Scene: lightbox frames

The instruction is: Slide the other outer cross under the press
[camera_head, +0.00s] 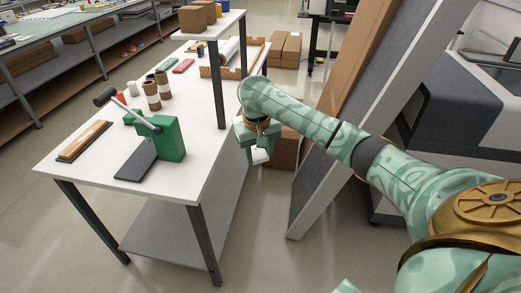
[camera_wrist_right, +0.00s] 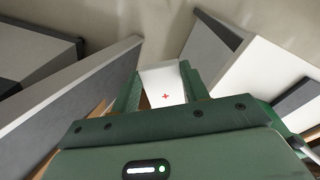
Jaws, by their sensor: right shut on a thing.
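My right gripper (camera_head: 262,158) is at the end of my patterned right arm, off the right edge of the white table and apart from it. In the right wrist view its green fingers (camera_wrist_right: 165,90) are shut on a white piece (camera_wrist_right: 163,76) with a small red cross on it. A white bit of this piece also shows at the fingertips in the head view. The press (camera_head: 168,139) is green with a black-knobbed lever, and stands on the table to the left of my gripper. A dark flat plate (camera_head: 136,163) lies in front of it. My left gripper is out of view.
The white table (camera_head: 185,185) has dark legs and a lower shelf. A wooden-edged block (camera_head: 84,141) lies left of the press, brown rolls (camera_head: 152,95) behind it. A large leaning panel (camera_head: 340,150) stands close on the right. Cardboard boxes (camera_head: 285,148) are on the floor behind my gripper.

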